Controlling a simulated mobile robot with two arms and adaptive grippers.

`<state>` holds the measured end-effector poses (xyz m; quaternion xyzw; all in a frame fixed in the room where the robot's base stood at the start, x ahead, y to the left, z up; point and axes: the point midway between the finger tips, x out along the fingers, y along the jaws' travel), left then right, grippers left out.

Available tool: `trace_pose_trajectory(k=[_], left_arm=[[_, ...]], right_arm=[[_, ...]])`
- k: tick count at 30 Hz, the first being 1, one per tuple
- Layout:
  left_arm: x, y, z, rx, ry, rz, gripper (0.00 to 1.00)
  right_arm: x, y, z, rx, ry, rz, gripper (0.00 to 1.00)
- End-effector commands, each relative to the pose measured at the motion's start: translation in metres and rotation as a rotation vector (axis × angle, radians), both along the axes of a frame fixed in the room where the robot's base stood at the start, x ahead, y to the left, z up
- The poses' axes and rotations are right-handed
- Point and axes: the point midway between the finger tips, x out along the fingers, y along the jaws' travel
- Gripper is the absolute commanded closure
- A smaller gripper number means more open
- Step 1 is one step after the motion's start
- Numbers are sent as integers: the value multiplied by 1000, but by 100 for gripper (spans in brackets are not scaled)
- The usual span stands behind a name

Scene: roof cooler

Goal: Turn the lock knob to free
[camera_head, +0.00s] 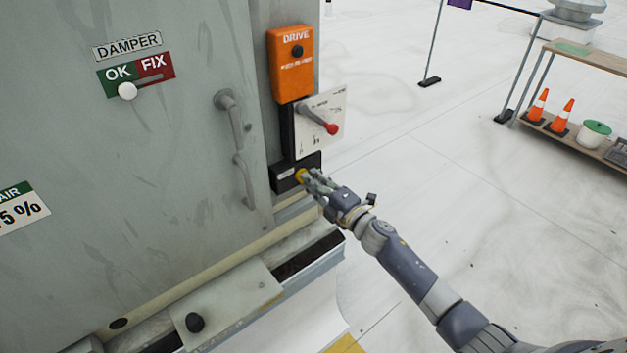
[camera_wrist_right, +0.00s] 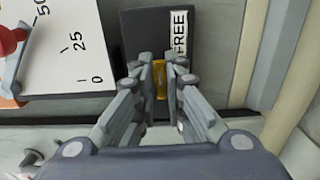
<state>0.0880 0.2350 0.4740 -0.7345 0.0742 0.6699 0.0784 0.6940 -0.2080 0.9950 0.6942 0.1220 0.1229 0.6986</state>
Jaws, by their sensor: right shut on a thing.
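The lock knob is a small yellow knob (camera_head: 301,175) on a black box (camera_head: 283,178) low on the cabinet's right edge. In the right wrist view the yellow knob (camera_wrist_right: 160,80) stands between my right gripper's fingertips (camera_wrist_right: 162,80), with its long side upright in that picture. A white FREE label (camera_wrist_right: 181,33) is on the black box (camera_wrist_right: 145,30) beside it. In the head view my right gripper (camera_head: 308,178) reaches the box from the lower right and is shut on the knob, partly covering it. My left gripper is not in view.
Above the box are a white scale plate (camera_head: 318,112) with a red-tipped lever (camera_head: 331,128) and an orange DRIVE box (camera_head: 291,65). A door handle (camera_head: 237,145) stands out to the left. A ledge (camera_head: 228,300) runs below. The floor at right is open, with a shelf (camera_head: 590,62) beyond.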

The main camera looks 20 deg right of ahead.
Motion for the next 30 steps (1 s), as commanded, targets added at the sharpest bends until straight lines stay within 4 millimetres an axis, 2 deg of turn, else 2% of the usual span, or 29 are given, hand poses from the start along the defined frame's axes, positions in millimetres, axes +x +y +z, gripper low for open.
trace_pose_trajectory(k=[15, 16, 18, 30], left_arm=[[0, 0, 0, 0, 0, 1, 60], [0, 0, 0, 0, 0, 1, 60], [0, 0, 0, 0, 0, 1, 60], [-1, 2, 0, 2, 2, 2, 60]], right_arm=[[-1, 0, -2, 21, 11, 1, 100], [-1, 0, -2, 21, 11, 1, 87], [-1, 0, -2, 21, 10, 0, 71], [-2, -1, -1, 18, 8, 0, 69]])
